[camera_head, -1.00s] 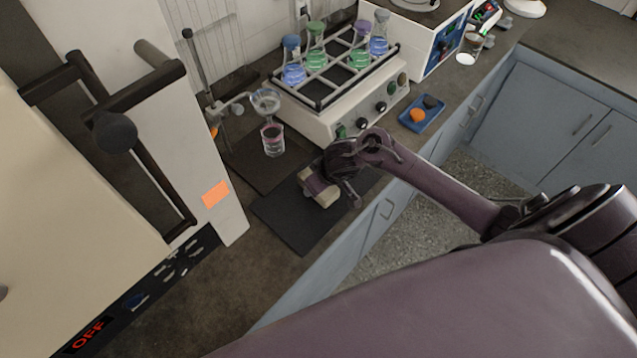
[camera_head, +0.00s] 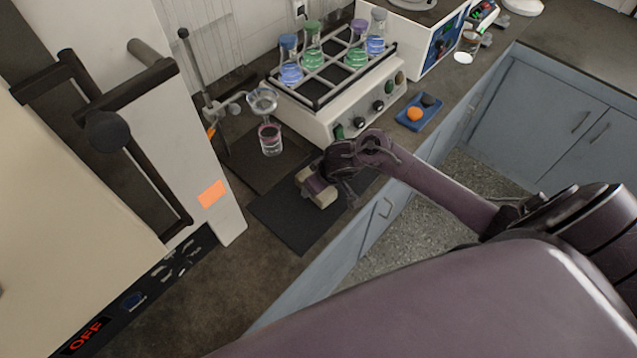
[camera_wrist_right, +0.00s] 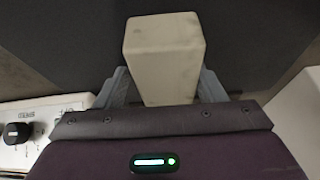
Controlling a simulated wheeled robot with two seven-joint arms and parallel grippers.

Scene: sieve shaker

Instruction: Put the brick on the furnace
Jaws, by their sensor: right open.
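The brick (camera_head: 323,199) is a pale, cream block lying on a dark mat (camera_head: 275,222) on the counter. It also shows in the right wrist view (camera_wrist_right: 163,50). My right gripper (camera_wrist_right: 164,88) is open, with one finger on each side of the brick's near end. I cannot tell whether either finger touches it. In the head view the right gripper (camera_head: 318,186) partly covers the brick. The furnace (camera_head: 75,215) is the large cream box at the left, with a dark handle frame and a red "OFF" display. My left gripper is not in view.
A shaker (camera_head: 345,115) with several coloured flasks stands behind the mat. A glass beaker (camera_head: 270,139) under a funnel stands left of it. A blue tray (camera_head: 419,113) lies right of the shaker. Bare counter lies between the mat and the furnace.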

